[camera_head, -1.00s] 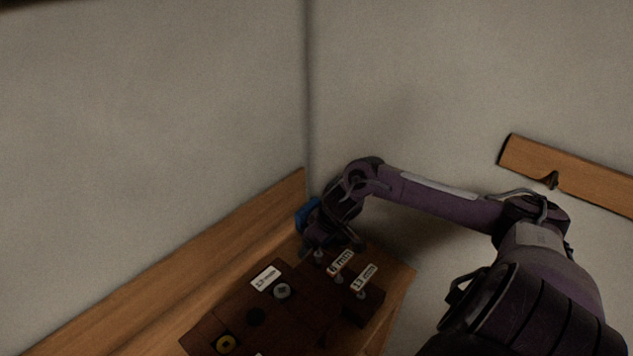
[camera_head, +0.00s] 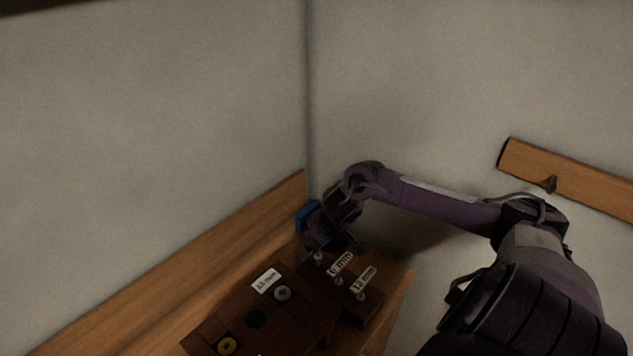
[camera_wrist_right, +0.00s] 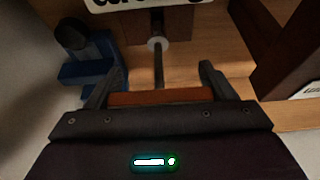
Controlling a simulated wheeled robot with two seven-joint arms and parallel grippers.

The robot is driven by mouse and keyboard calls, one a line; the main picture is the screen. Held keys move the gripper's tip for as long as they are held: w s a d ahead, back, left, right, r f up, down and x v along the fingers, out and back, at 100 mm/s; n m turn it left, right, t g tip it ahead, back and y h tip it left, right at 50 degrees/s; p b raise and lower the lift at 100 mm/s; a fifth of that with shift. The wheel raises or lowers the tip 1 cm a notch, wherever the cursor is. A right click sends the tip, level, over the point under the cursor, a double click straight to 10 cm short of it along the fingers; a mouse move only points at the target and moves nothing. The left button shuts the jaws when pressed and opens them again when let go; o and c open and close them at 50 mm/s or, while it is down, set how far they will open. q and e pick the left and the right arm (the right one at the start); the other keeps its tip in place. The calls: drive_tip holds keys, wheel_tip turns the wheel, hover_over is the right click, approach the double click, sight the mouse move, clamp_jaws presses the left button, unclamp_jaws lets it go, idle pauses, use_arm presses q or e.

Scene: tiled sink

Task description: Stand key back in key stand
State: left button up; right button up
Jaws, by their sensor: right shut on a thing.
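My right gripper (camera_head: 332,248) is over the far left end of the dark key stand (camera_head: 374,314). In the right wrist view, my right gripper (camera_wrist_right: 160,92) is shut on the reddish-brown handle of the key (camera_wrist_right: 150,99). The key's thin dark shaft points away to a pale round collar (camera_wrist_right: 158,44) on the brown stand. I cannot tell how deep the tip sits. In the head view, the gripper hides the held key. Two other keys with white labels, one 6 mm (camera_head: 341,264) and one 13 mm (camera_head: 363,279), stand in the stand. My left gripper is out of view.
A blue object (camera_head: 306,214) is in the corner behind my gripper. Walls close the left and back.

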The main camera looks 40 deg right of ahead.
drive_tip(key=shift+p, duration=0.45)
idle(0.7)
drive_tip(key=shift+p, duration=0.4)
drive_tip(key=shift+f+b, duration=1.2)
drive_tip(key=shift+f, duration=1.15)
drive_tip(key=o, duration=1)
drive_tip(key=shift+o, duration=0.2)
drive_tip(key=shift+r, duration=0.1)
